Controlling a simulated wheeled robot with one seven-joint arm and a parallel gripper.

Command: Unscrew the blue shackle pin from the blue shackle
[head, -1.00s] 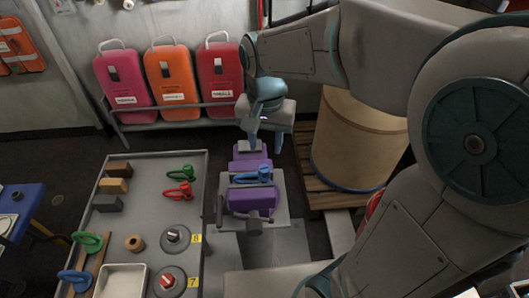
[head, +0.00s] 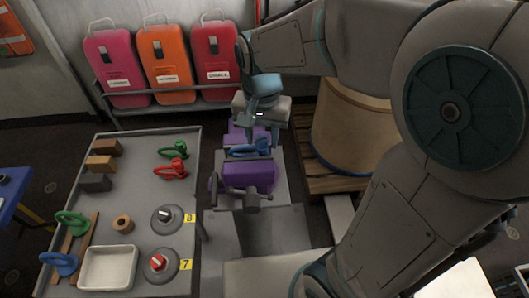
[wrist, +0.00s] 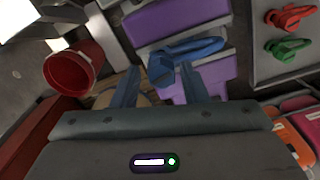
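The blue shackle (head: 240,152) lies flat, held in a purple vise (head: 249,176) on a grey stand. In the wrist view the shackle (wrist: 197,48) stretches to the upper right, and the blue shackle pin (wrist: 162,71) shows its end toward my gripper. My gripper (wrist: 158,82) is open, with one blue finger on each side of the pin end and visible space beside it. In the head view my gripper (head: 263,138) points down at the shackle's right end, where its fingers partly hide the pin. I cannot tell whether a finger touches it.
A large drum (head: 350,130) on a pallet stands close at right. A red bucket (wrist: 74,70) shows in the wrist view.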

